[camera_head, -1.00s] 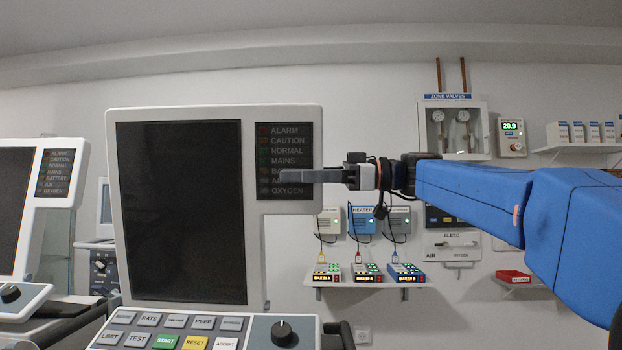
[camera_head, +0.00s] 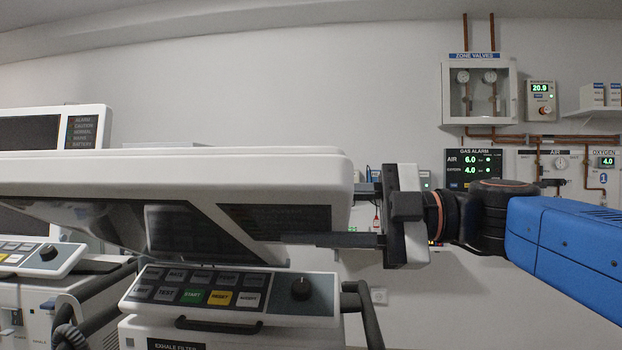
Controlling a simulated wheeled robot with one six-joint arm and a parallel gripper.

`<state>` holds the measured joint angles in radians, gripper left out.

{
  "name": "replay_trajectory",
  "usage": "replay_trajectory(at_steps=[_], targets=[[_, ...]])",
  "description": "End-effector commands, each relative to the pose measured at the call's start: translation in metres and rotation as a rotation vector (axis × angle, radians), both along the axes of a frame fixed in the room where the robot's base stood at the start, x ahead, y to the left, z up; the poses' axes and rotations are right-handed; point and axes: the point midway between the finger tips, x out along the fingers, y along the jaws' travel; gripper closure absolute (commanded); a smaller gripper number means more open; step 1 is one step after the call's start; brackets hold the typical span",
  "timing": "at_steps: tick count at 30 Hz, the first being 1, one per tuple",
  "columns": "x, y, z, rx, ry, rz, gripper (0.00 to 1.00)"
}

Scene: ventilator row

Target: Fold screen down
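The white-framed screen (camera_head: 180,173) of the near ventilator is tilted far forward. Its top edge faces me, and its dark face (camera_head: 185,232) points down over the button panel (camera_head: 225,290). My gripper (camera_head: 352,215) comes in from the right at the screen's right edge. One finger runs above and partly behind the edge, so its tip is hidden. The other finger lies across the underside of the face. The fingers are part way apart with the edge between them, and appear shut on it.
The panel with its knob (camera_head: 300,289) and a dark handle (camera_head: 363,315) sit just below the screen. A second ventilator with an upright screen (camera_head: 50,135) stands left. The wall behind carries a zone valve box (camera_head: 479,90) and a gas alarm (camera_head: 473,168).

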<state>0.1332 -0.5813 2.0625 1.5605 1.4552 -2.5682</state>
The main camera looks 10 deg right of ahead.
Motion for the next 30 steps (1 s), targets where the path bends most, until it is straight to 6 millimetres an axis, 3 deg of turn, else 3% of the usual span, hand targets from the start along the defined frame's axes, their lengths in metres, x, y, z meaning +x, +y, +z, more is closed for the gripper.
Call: replay_trajectory(at_steps=[6,12,27,28,30], targets=[[-0.014,0.004,-0.027,-0.027,-0.099,0.000,1.00],[-0.019,0.005,-0.040,-0.039,-0.149,0.000,1.00],[-0.020,0.005,-0.043,-0.043,-0.162,-0.001,1.00],[-0.020,0.005,-0.043,-0.043,-0.162,-0.001,0.55],[-0.020,0.005,-0.043,-0.042,-0.163,-0.002,0.44]])
